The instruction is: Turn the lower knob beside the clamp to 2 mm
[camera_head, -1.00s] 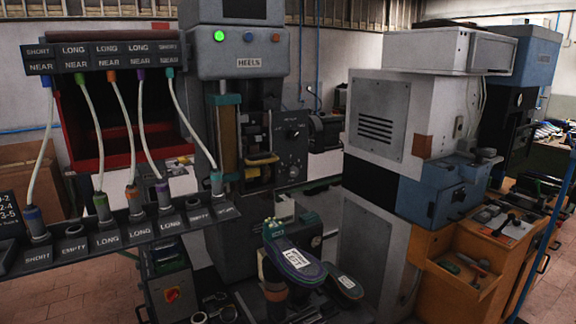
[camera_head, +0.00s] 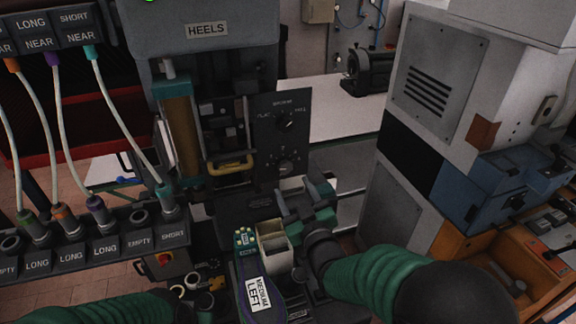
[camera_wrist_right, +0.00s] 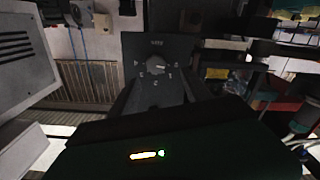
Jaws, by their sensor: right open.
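A dark panel (camera_head: 262,108) stands beside the clamp (camera_head: 222,135), with an upper knob (camera_head: 286,122) and a lower knob (camera_head: 286,168) on its face. The lower knob's marks are too small to read. My right gripper (camera_head: 304,196) is open and empty, in front of and just below the lower knob, apart from it. The right wrist view shows the panel ahead with one round knob (camera_wrist_right: 155,68) ringed by marks; its setting cannot be read. Dark fingers reach toward the panel below it. My left arm shows at the bottom left; its gripper is out of view.
A shoe piece labelled LEFT (camera_head: 257,290) and a beige open box (camera_head: 274,248) are close below my right gripper. A row of labelled sockets with cables (camera_head: 100,245) is at left. A grey-white cabinet (camera_head: 430,95) and blue machine (camera_head: 485,190) are at right.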

